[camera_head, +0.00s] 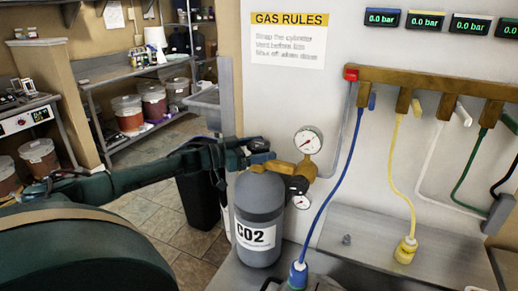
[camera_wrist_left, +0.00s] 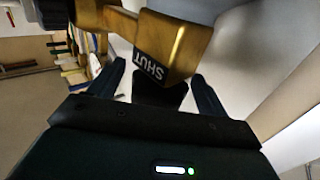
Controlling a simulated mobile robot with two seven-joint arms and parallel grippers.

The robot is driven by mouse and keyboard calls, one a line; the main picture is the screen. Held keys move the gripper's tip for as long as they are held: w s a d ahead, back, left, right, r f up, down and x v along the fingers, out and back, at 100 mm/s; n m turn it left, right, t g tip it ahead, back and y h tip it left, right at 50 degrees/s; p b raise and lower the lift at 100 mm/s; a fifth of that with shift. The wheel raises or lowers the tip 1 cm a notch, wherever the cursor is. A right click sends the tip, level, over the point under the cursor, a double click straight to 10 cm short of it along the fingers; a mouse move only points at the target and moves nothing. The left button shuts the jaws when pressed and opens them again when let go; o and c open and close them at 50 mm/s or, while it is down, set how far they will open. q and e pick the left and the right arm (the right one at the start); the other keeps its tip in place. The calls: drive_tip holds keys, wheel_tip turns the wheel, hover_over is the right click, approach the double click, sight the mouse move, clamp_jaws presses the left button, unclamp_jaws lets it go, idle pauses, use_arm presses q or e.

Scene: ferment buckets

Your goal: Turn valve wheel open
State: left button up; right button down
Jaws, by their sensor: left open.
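A grey CO2 cylinder (camera_head: 260,225) stands upright with a brass valve and regulator (camera_head: 290,169) on top, bearing two round gauges. My left gripper (camera_head: 262,152) reaches in from the left at the valve, just above the cylinder. In the left wrist view, the brass valve body (camera_wrist_left: 175,42) carries a black label reading SHUT. The fingers (camera_wrist_left: 158,75) are open and spread apart on either side of a black piece (camera_wrist_left: 160,95) below the label. This may be the valve wheel; I cannot tell whether the fingers touch it. My right gripper is not in view.
A brass manifold (camera_head: 430,82) with coloured hoses hangs on the right wall. A blue hose (camera_head: 343,180) runs down right of the cylinder. A yellow-hose connector (camera_head: 405,251) stands on a metal tray (camera_head: 350,222). Shelves with buckets (camera_head: 127,112) are at the back left.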

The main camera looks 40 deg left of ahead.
use_arm(q)
drive_tip(key=shift+c, duration=1)
drive_tip(key=c, duration=0.8)
